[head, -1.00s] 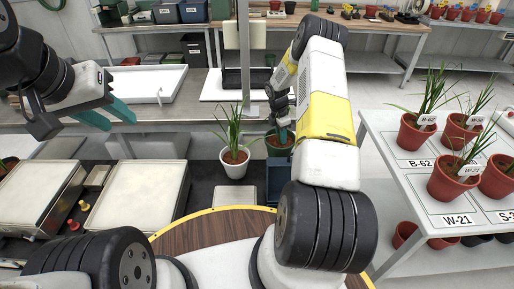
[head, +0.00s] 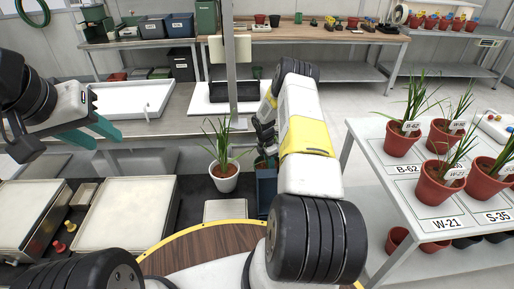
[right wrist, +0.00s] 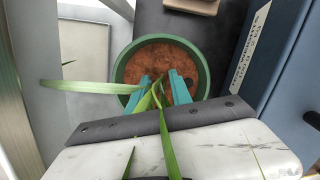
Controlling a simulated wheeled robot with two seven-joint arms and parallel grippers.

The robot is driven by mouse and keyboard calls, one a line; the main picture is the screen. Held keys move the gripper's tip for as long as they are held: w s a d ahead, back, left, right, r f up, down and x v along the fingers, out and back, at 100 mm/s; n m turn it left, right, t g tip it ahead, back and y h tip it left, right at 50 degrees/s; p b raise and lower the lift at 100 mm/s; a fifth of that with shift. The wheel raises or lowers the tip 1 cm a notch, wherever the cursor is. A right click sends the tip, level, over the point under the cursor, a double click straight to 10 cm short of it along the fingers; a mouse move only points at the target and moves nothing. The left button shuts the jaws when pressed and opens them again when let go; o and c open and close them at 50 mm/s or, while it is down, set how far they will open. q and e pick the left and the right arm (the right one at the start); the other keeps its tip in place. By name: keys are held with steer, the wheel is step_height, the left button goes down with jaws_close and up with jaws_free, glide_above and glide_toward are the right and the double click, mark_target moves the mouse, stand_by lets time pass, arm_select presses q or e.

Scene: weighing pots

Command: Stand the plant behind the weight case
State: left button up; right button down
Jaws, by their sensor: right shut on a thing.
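The plant's green pot (head: 261,163) shows in the head view beside the white pot, partly hidden by my right arm. In the right wrist view the green pot (right wrist: 133,70) holds brown soil, and a few long leaves rise toward the camera. My right gripper (right wrist: 160,92) is shut on this plant, its teal fingers over the soil. A blue case (head: 266,192), taken as the weight case, lies just nearer than the pot; its labelled side (right wrist: 248,55) is right of the pot in the wrist view. Whether the pot touches the surface is unclear. My left gripper (head: 106,139) is open and empty.
A white pot with a grassy plant (head: 224,177) stands close left of the green pot. A pale square plate (head: 225,210) lies in front of it. Trays are at left. A white table (head: 400,215) with several terracotta pots is at right. A thin post (head: 231,75) rises behind.

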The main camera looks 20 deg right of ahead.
steer(key=c, duration=1.1)
jaws_free()
steer(key=shift+f, duration=0.1)
steer(key=shift+c, duration=0.2)
